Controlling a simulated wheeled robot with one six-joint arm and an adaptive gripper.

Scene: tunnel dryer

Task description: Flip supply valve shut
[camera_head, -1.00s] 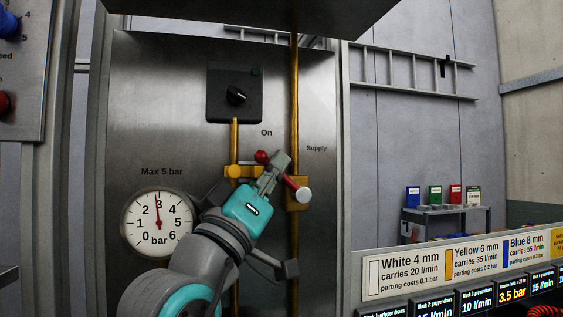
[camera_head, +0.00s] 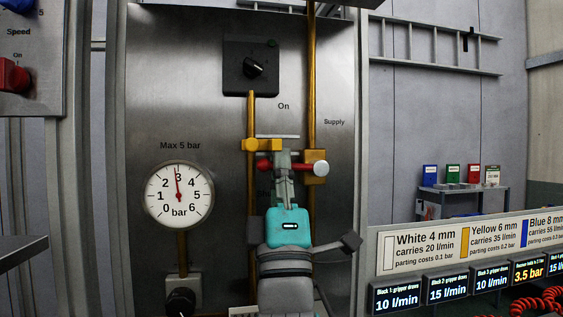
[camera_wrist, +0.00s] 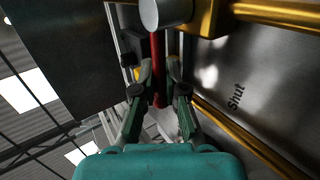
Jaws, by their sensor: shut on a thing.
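The supply valve is a yellow body (camera_head: 314,180) on the vertical pipe under the "Supply" label, with a white round cap (camera_head: 321,169) in front. Its red lever (camera_head: 265,166) lies about level and points left from the cap. My gripper (camera_head: 284,160) comes up from below and is shut on the lever between its cap and its ball end. In the wrist view the red lever (camera_wrist: 156,60) runs between my fingers (camera_wrist: 159,88), with the cap (camera_wrist: 166,12) just beyond. A "Shut" label (camera_wrist: 236,97) shows on the panel; in the head view my gripper mostly covers it.
A pressure gauge (camera_head: 179,196) reads about 3 bar. A black knob (camera_head: 254,68) is above, near "On". A second yellow fitting (camera_head: 260,145) sits close to my gripper on the left pipe. A sign board (camera_head: 455,241) and displays stand at right.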

